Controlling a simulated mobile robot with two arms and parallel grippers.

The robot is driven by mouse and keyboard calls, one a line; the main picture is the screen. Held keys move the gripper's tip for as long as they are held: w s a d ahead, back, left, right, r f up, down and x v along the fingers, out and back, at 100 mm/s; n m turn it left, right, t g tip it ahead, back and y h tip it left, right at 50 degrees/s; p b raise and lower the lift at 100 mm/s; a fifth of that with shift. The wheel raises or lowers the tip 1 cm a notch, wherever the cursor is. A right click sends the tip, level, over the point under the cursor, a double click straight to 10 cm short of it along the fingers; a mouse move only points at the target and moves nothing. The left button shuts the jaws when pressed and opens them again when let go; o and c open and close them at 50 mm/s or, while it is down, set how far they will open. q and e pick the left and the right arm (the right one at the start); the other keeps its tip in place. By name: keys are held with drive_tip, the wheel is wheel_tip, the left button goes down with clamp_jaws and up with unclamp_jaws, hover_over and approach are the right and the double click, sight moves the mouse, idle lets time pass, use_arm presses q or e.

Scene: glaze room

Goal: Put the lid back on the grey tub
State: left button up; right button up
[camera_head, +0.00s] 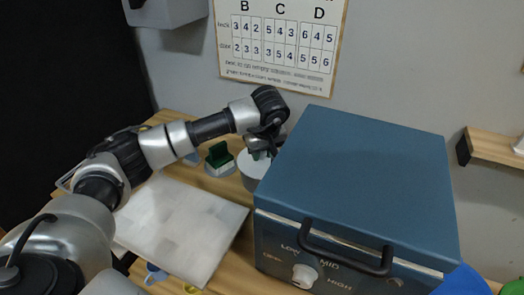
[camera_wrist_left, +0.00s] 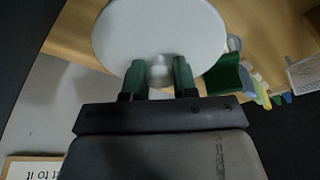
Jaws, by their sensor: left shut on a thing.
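My left gripper (camera_head: 262,150) is over the grey tub (camera_head: 252,178), which stands on the wooden table beside the blue box. In the left wrist view my left gripper (camera_wrist_left: 159,78) is shut on the knob of the round, pale lid (camera_wrist_left: 160,30). The lid's disc spreads out beyond the fingertips and hides what is beneath it. My right gripper is in neither view.
A large blue box with a handle and dial (camera_head: 350,190) stands close on the tub's right. A green object on a pale base (camera_head: 220,155) is just left of the tub. A pale board (camera_head: 180,225) lies in front. A wall chart (camera_head: 280,45) hangs behind.

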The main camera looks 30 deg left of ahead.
use_arm(q)
drive_tip(key=o, duration=1.5)
drive_tip(key=shift+r, duration=0.15)
drive_tip(key=shift+r+p, duration=2.15)
drive_tip(key=shift+r, duration=1.2)
clamp_jaws()
